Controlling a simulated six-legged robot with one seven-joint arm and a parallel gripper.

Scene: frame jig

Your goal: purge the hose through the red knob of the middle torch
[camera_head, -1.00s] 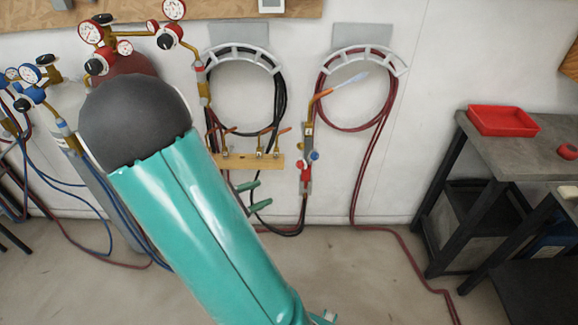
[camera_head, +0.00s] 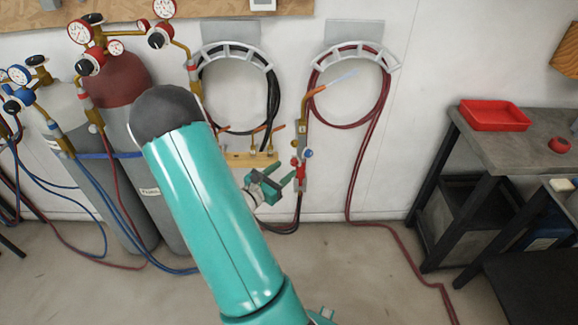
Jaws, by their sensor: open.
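One torch (camera_head: 303,135) shows clearly, hanging upright at the right end of the wooden rack (camera_head: 235,160). Its red knob (camera_head: 300,170) is low on its left side, and a blue knob (camera_head: 308,153) sits higher on its right. A pale streak like a flame (camera_head: 343,77) extends from its copper-coloured tip. Other copper-coloured tips (camera_head: 278,128) show along the rack, but my arm hides much of those torches, and I cannot tell which is the middle one. My gripper (camera_head: 283,186) is open, just left of and slightly below the red knob, apparently empty.
A black hose (camera_head: 272,95) and a red hose (camera_head: 385,95) hang coiled on wall brackets. Gas cylinders (camera_head: 122,85) with gauges stand at left. A workbench (camera_head: 470,145) with a red tray (camera_head: 495,117) is at right. A red hose crosses the open floor.

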